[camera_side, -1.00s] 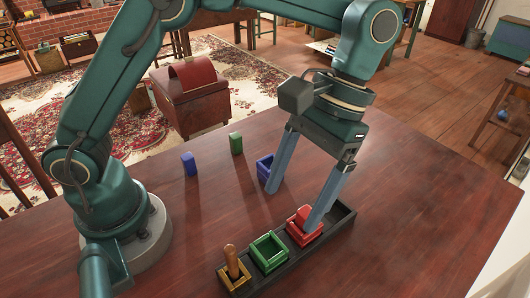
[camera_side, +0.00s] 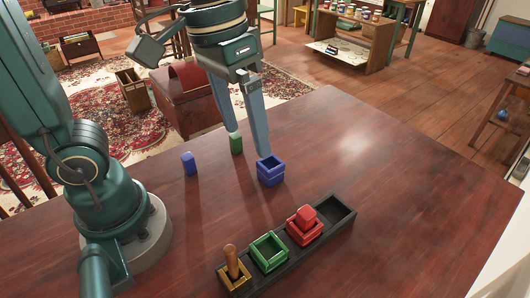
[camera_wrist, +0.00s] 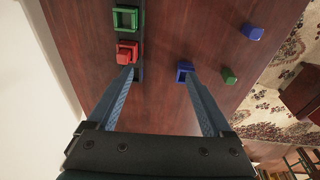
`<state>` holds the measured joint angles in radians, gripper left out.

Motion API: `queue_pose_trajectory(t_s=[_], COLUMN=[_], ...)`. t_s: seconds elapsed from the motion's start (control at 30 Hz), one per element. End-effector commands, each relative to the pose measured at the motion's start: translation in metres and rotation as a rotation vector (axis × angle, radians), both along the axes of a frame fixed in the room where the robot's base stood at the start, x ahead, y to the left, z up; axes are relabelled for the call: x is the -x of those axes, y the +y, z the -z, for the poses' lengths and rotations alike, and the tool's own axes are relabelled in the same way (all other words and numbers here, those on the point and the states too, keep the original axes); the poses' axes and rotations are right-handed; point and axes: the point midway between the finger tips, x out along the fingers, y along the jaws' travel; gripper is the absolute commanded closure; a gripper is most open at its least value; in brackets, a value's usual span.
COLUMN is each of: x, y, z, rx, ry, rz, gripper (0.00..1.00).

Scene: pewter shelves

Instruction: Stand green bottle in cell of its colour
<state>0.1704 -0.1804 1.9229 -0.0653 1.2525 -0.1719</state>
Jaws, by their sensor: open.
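The green bottle (camera_side: 236,143) stands upright on the table, and shows in the wrist view (camera_wrist: 229,75) to the right of the fingers. The green cell (camera_side: 268,251) is an empty square frame in the dark tray; it also shows in the wrist view (camera_wrist: 125,19). My gripper (camera_side: 247,143) is open and empty. In the side view its left fingertip overlaps the green bottle's top and its right fingertip is by the blue cell. In the wrist view the bottle is not between the fingers (camera_wrist: 158,69).
A blue bottle (camera_side: 189,164) stands left of the green one. A blue cell (camera_side: 271,176) sits on the table apart from the tray (camera_side: 338,231). The tray holds a red cell (camera_side: 304,236) with a red bottle and a yellow cell (camera_side: 235,283) with a brown bottle. Its right end is empty.

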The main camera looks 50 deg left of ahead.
Motion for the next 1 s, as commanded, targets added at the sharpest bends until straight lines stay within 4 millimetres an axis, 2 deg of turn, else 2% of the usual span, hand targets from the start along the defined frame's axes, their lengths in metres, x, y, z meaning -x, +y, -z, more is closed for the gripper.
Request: queue_pose_trajectory(t_s=[0.2,0.4,1.0], x=[0.025,0.036,0.039], y=[0.031,0.045,0.048], z=[0.01,0.023,0.027], rx=[-0.038,-0.078,-0.09], ry=[-0.217,-0.332,-0.358], rz=[-0.01,-0.007,-0.004], gripper=[0.15,0.15,0.15])
